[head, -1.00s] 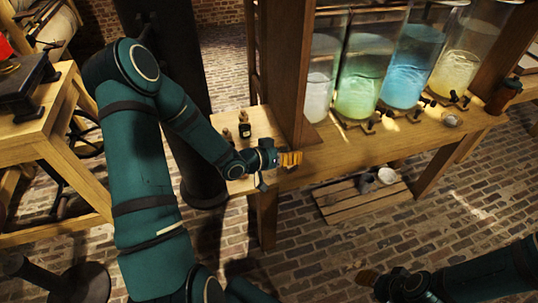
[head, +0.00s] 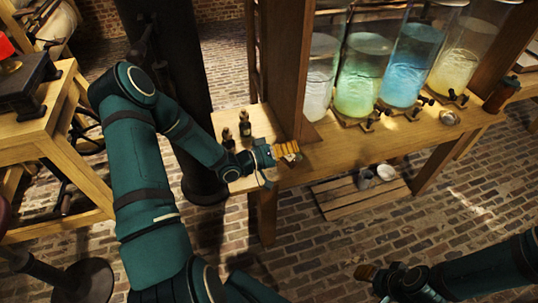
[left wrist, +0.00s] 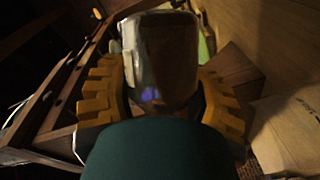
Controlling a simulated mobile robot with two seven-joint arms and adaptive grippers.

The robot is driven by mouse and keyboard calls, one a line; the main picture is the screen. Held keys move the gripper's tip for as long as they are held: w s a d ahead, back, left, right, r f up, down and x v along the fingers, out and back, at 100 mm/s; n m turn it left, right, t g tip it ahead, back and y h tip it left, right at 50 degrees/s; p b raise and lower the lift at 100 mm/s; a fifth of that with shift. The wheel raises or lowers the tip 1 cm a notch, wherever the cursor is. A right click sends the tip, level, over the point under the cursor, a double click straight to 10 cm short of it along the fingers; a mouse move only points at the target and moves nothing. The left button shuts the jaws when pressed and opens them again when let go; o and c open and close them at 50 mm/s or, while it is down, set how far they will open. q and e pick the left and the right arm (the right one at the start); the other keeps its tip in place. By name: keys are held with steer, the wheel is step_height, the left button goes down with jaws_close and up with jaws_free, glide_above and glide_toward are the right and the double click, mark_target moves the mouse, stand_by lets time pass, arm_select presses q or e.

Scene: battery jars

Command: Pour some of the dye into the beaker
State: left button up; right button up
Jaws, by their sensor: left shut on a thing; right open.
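My left gripper (head: 287,152) is at the left end of the long bench, beside the wooden post. In the left wrist view its yellow fingers (left wrist: 165,92) are shut on a glassy vessel (left wrist: 160,55) with a pale rim and a darker brown face. I cannot tell whether this is the beaker or a dye bottle. In the head view the vessel is mostly hidden by the fingers. Two small dark bottles (head: 245,126) with tan tops stand on the bench left of the gripper. My right gripper (head: 366,273) is open and empty over the brick floor at lower right.
Tall glass jars with whitish, green (head: 360,85), blue (head: 410,75) and yellow liquid stand on the bench (head: 345,150), with taps in front. A wooden post (head: 290,80) rises beside my left gripper. A slatted pallet (head: 340,195) lies below.

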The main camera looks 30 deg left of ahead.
arm_select(q)
steer(key=shift+a+r+n, duration=0.15)
steer(key=shift+n, duration=0.15)
steer(key=shift+w+a+r+n+t, duration=0.1)
steer(key=shift+a+r+n+t, duration=0.25)
steer(key=shift+n+t, duration=0.25)
steer(key=shift+d+r+h, duration=0.1)
steer(key=shift+d+h, duration=0.2)
steer(key=shift+d+n, duration=0.4)
steer(key=shift+d+r, duration=0.1)
steer(key=shift+d, duration=0.05)
steer(key=shift+n, duration=0.3)
steer(key=shift+f+n+t+b, duration=0.35)
steer(key=shift+n+t, duration=0.25)
steer(key=shift+n, duration=0.3)
stand_by(0.7)
steer(key=shift+a+r+n+t, duration=0.2)
steer(key=shift+r+n+t, duration=0.15)
steer(key=shift+n, duration=0.65)
steer(key=shift+m, duration=0.3)
